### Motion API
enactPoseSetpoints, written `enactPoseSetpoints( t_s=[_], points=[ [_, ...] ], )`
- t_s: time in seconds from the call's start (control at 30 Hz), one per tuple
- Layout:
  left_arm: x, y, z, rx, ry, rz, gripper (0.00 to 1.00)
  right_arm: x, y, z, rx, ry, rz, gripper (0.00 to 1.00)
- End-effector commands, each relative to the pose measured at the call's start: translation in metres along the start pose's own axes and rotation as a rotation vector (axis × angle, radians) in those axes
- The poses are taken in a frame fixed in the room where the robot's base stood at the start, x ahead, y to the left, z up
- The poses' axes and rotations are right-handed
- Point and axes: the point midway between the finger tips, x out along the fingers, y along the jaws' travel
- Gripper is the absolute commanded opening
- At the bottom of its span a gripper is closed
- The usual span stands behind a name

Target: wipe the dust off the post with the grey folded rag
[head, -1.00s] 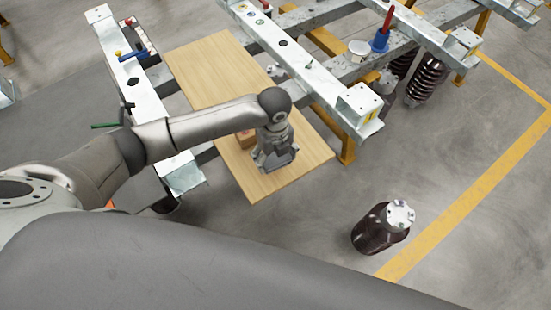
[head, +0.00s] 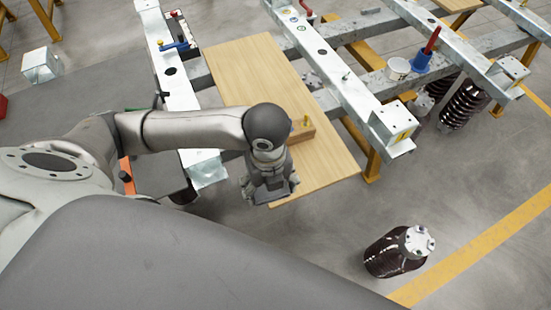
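The post that best fits is a dark brown ribbed insulator (head: 392,257) with a pale metal cap, upright on the floor at the lower right. Dust on it is too fine to make out. My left gripper (head: 270,190) points down beside the near left edge of the wooden board, well left of the post and apart from it. A grey mass shows at its fingertips; I cannot tell whether this is the grey folded rag or only the fingers. No rag shows clearly elsewhere. My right gripper is not in view.
The wooden board (head: 240,75) lies across the galvanised steel frame (head: 345,84), with a wooden block (head: 301,132) on it. A white cup (head: 397,68) and a blue holder (head: 421,62) stand on the frame. Dark ribbed insulators (head: 462,103) are behind. Floor around the post is clear.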

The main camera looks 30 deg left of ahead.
Motion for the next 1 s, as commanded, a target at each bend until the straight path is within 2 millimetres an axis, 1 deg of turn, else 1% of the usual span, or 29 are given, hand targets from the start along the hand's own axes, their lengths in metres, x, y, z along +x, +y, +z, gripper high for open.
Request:
enactPoseSetpoints(
  t_s=[0.3,0.33,0.43,0.47,0.57,0.63,0.77,0.87,1.0],
  points=[
    [-0.001,0.001,-0.001,-0.001,0.000,0.000,0.55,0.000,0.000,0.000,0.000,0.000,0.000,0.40],
    [-0.001,0.001,-0.001,0.000,0.000,0.000,0.71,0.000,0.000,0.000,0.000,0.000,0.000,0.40],
    [-0.001,0.001,-0.001,0.000,0.000,0.000,0.59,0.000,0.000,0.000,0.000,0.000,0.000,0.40],
    [-0.001,0.001,-0.001,0.000,0.001,0.000,0.56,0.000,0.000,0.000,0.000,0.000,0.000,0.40],
    [0.000,0.001,-0.001,-0.014,0.001,0.000,0.56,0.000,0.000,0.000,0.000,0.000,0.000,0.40],
    [0.000,0.001,-0.001,-0.053,0.002,-0.002,0.56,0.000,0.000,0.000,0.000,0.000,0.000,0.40],
    [0.003,-0.001,0.001,-0.223,0.004,-0.008,0.56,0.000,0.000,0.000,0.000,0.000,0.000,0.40],
    [0.005,-0.003,0.003,-0.426,0.008,-0.013,0.56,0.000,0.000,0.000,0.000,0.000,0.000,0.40],
    [0.010,-0.004,0.008,-0.744,0.012,-0.017,0.56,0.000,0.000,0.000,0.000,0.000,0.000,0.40]
  ],
)
